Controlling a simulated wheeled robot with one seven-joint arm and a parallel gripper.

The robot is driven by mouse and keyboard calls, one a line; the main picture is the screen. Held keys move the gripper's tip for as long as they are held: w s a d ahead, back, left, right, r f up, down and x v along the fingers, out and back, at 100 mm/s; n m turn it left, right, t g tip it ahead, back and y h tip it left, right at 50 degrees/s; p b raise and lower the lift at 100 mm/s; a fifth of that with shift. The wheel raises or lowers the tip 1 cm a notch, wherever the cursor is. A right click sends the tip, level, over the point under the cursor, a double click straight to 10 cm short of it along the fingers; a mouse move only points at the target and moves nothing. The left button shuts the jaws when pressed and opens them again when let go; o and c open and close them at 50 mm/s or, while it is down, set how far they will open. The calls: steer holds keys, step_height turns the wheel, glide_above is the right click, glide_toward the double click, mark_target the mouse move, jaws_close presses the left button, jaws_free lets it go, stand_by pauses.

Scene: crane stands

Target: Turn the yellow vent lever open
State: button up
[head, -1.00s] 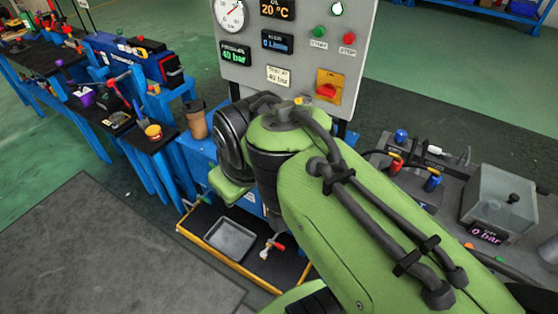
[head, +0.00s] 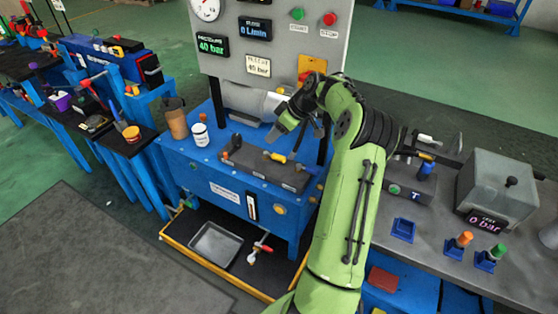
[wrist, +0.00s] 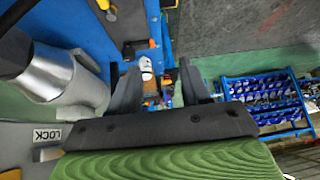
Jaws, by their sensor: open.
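A small yellow handle (head: 277,157), which looks like the vent lever, lies on the dark block (head: 290,177) on top of the blue bench. Its exact turn angle is too small to tell. My gripper (head: 277,133) is just above and behind this handle in the head view, apart from it as far as I can see. In the wrist view the two dark fingers of my gripper (wrist: 158,88) are spread, with nothing between them.
A grey panel (head: 230,55) with gauge and displays stands behind the bench. A silver cylinder (wrist: 45,72) is close by the gripper, near a LOCK label (wrist: 50,134). A red-handled tap (head: 262,247) is below.

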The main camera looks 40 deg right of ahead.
steer(key=m+t+b, duration=0.1)
steer(key=t, duration=0.1)
glide_toward(277, 155)
steer(key=shift+h, duration=0.3)
steer(key=b+x, duration=0.1)
steer(key=x, duration=0.3)
steer(key=b+x, duration=0.2)
steer(key=x, duration=0.2)
steer(key=shift+a+f+b, duration=0.2)
steer(key=shift+a+b, duration=0.05)
steer(key=shift+b, duration=0.05)
jaws_close()
